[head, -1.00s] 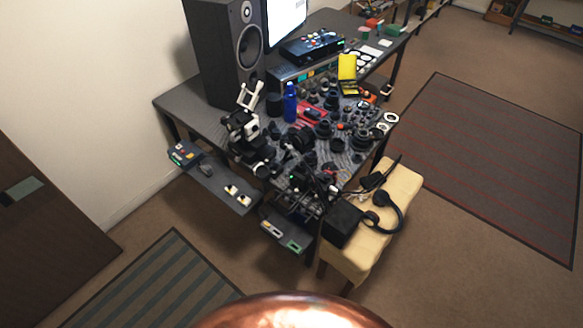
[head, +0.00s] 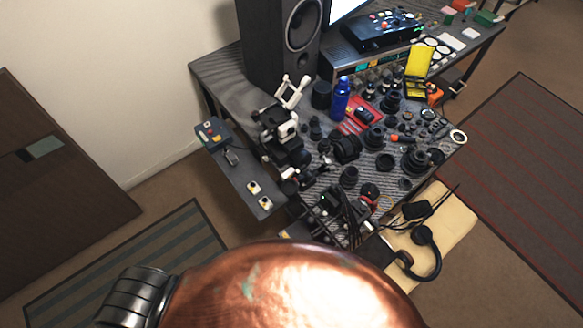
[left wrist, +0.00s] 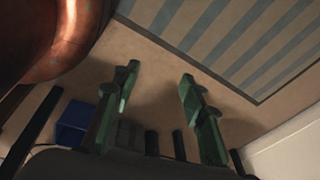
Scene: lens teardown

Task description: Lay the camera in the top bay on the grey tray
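A crowded dark worktable (head: 215,75) stands ahead in the head view. On it lie many black camera and lens parts, including a dark round piece (head: 345,148) and a stubby black one (head: 415,160). I cannot tell which dark thing is the camera. I cannot make out a grey tray with bays for certain; a narrow dark grey shelf (head: 228,172) juts out at the table's left side. My left gripper (left wrist: 160,78) shows in the left wrist view, its greenish fingers wide apart with nothing between them, over the floor. My right gripper is in no view.
A tall black speaker (head: 270,50), a blue bottle (head: 341,100) and a yellow case (head: 418,62) stand on the table. A cream bench (head: 455,220) with headphones (head: 424,240) is at its front right. A blue box (left wrist: 75,122) shows in the left wrist view.

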